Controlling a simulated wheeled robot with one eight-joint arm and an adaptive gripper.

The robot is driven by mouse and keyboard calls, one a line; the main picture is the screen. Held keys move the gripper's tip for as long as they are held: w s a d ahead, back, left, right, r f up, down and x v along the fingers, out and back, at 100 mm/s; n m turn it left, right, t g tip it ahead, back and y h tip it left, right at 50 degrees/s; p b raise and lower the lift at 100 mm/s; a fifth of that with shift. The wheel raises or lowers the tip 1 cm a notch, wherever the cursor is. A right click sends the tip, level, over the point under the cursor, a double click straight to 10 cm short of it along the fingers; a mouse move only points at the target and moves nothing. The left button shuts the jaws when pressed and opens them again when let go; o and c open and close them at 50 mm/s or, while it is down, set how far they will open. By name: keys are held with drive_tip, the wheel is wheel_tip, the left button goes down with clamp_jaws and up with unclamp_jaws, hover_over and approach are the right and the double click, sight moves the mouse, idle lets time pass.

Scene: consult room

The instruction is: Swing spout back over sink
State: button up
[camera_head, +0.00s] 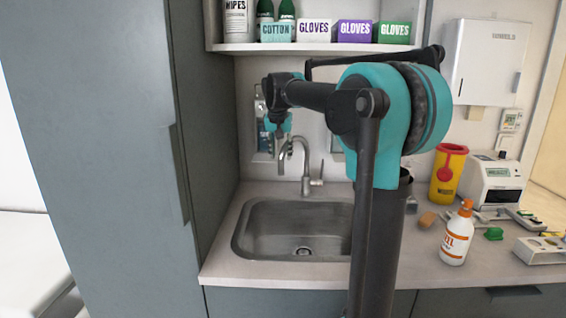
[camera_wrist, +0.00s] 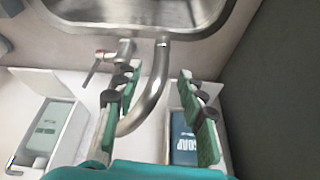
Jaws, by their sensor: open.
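The chrome tap (camera_head: 306,172) stands at the back rim of the steel sink (camera_head: 247,222), with its lever at the right of its base. Its curved spout (camera_head: 300,141) arches up and to the left in the head view. My gripper (camera_head: 278,148) is open, pointing down at the spout's left end.
A tall grey cabinet (camera_head: 120,150) stands close left of the sink. A shelf (camera_head: 318,47) with glove boxes hangs above. A blue soap pack (camera_wrist: 186,140) sits behind the spout. A spray bottle (camera_head: 457,235) and yellow bin (camera_head: 447,175) stand on the right counter.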

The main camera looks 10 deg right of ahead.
sight(281, 157)
drive_tip(key=shift+x, duration=2.55)
clamp_jaws()
